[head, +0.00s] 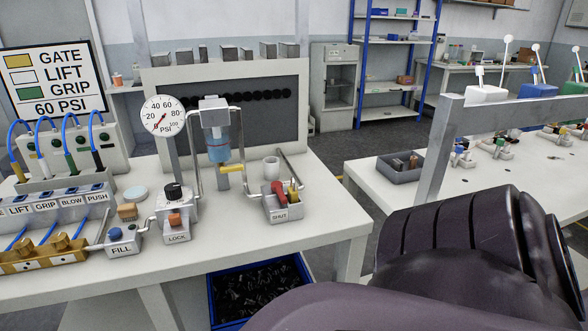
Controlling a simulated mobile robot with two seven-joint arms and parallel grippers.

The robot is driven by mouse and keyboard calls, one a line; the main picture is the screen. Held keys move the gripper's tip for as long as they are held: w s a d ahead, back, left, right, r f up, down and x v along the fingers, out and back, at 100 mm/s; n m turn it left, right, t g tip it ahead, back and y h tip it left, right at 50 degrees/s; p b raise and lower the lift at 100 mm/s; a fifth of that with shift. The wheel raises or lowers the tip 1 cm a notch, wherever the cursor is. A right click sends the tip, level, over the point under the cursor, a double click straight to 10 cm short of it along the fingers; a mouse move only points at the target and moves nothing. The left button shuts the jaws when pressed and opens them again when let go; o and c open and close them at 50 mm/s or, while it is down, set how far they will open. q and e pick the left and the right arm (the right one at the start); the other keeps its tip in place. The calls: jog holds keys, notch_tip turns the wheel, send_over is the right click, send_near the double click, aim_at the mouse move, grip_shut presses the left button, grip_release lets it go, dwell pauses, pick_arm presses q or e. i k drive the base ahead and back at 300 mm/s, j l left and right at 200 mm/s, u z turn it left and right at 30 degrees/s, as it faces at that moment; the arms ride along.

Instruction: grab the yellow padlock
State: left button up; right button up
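A small yellow piece (293,195) sits beside a red piece (278,190) on the grey fixture marked SHUT (283,214), on the near workbench. It may be the yellow padlock, but it is too small to tell its shape. A yellow handle (231,169) sticks out below the blue filter bowl (219,148). The LOCK unit (177,237) carries an orange piece (174,219) and a black knob. A dark part of my arm fills the lower right, with no fingertips showing. Neither gripper is in view.
The white workbench (325,205) has bare room right of the SHUT fixture. A pressure gauge (163,116) and metal pipes stand behind. A blue crate (212,300) of dark parts sits below. A second bench (358,170) with a grey post is to the right.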

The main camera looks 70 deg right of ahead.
aim_at(292, 192)
jog(key=i+z, duration=0.25)
jog(key=z, duration=0.15)
jog(key=i+z, duration=0.2)
jog(key=z, duration=0.2)
jog(key=i+j+z, duration=0.1)
jog(key=i+z, duration=0.25)
jog(key=k, duration=0.1)
